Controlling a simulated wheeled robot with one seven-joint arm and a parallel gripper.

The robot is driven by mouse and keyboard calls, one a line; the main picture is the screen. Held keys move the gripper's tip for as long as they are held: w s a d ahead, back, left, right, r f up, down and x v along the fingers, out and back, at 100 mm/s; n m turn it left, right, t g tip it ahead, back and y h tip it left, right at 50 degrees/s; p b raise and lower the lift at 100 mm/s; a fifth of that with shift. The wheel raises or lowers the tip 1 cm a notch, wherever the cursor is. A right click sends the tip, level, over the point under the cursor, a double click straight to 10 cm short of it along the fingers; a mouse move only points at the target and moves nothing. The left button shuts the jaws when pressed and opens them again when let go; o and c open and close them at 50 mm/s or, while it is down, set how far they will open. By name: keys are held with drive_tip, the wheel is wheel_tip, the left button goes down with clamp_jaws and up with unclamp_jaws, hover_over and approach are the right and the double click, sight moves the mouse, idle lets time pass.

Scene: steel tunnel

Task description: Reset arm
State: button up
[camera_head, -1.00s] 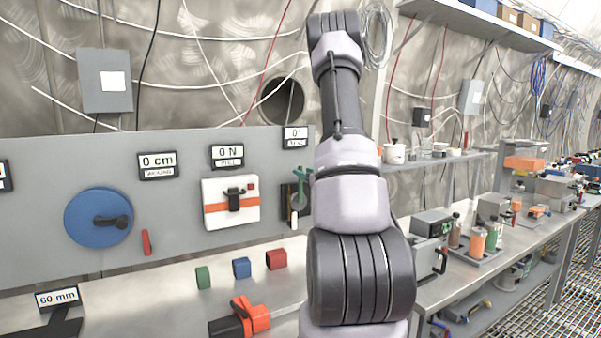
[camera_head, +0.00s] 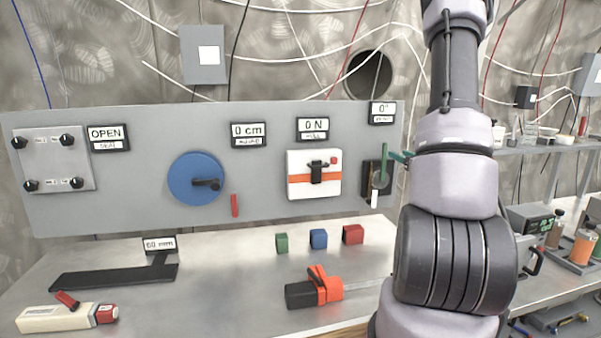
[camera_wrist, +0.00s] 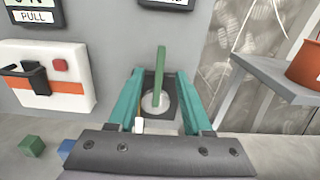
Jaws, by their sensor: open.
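My arm stands upright at the right of the head view, bent high with its upper links out of the picture. My gripper (camera_wrist: 160,76) shows in the wrist view with its two teal fingers apart, one on each side of a green lever (camera_wrist: 161,62). The lever stands upright on a round grey hub on a dark plate (camera_wrist: 170,103). Whether the fingers touch the lever I cannot tell. In the head view the green lever (camera_head: 384,163) is at the panel's right end, with a teal fingertip beside it and my arm hiding most of the gripper.
The grey panel (camera_head: 130,200) carries a blue wheel (camera_head: 185,170), a white box with an orange band (camera_head: 300,186) and an OPEN-labelled plate (camera_head: 40,150). On the bench lie small green, blue and red blocks, an orange-black tool (camera_head: 315,290) and a white-red tool (camera_head: 65,316). A shelf (camera_wrist: 270,75) stands right of my gripper.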

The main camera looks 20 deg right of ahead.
drive_tip(key=a+r+n+g+y, duration=0.2)
drive_tip(key=a+r+n+y, duration=0.25)
drive_tip(key=a, duration=0.45)
drive_tip(key=a+r+n+g+y, duration=0.1)
drive_tip(key=a+r+n+y, duration=0.3)
drive_tip(key=a, duration=0.6)
drive_tip(key=s+a+r+n+g+y, duration=0.1)
drive_tip(key=s+a+n+g+y, duration=0.3)
drive_tip(key=s+a+n+g, duration=0.6)
drive_tip(key=s+a+r+n+t+h, duration=0.1)
drive_tip(key=s+r+n+h, duration=0.3)
drive_tip(key=s+n+h, duration=0.5)
drive_tip(key=s+n+t, duration=0.1)
drive_tip(key=s+n, duration=0.2)
drive_tip(key=n, duration=0.2)
drive_tip(key=shift+s, duration=0.3)
drive_tip(key=shift+a+h, duration=0.1)
drive_tip(key=shift+h, duration=0.15)
